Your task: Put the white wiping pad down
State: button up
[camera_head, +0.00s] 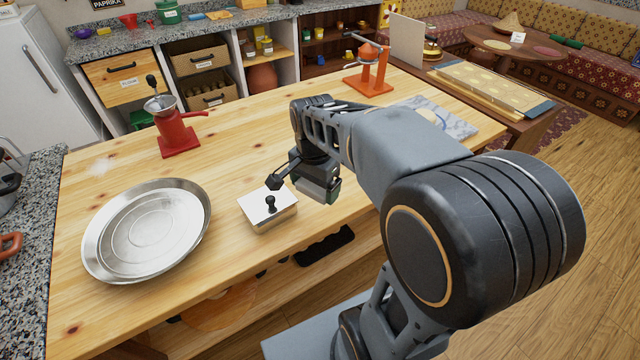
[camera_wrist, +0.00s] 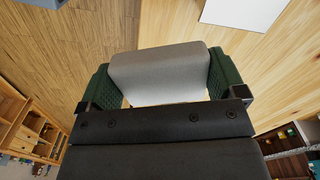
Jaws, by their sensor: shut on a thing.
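The white wiping pad (camera_wrist: 158,72) is a pale grey-white block with rounded corners. In the wrist view it sits between the green finger pads of my gripper (camera_wrist: 158,84), which is shut on it. In the head view my gripper (camera_head: 319,189) hangs near the front edge of the wooden table (camera_head: 255,130), just right of a white box with a black knob (camera_head: 262,218). My arm and fingers hide most of the pad there. The wrist view shows the table edge behind the pad. I cannot tell its exact height.
A large metal pan (camera_head: 150,255) lies at the table's left. A red grinder (camera_head: 178,139) and an orange stand (camera_head: 369,80) stand farther back. A marbled board (camera_head: 455,122) lies at the right, partly behind my arm. The table's middle is clear.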

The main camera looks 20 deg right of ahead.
jog(key=w+d+f, duration=0.1)
jog(key=w+f, duration=0.1)
jog(key=w+d+f, duration=0.2)
jog(key=w, duration=0.1)
jog(key=w+d+f, duration=0.2)
jog(key=f, duration=0.1)
jog(key=shift+w+p, duration=0.25)
jog(key=shift+p, duration=0.1)
jog(key=shift+w+d+f, duration=0.4)
jog(key=shift+w+f, duration=0.05)
jog(key=shift+f, duration=1.75)
jog(key=shift+f, duration=0.2)
jog(key=o, duration=0.7)
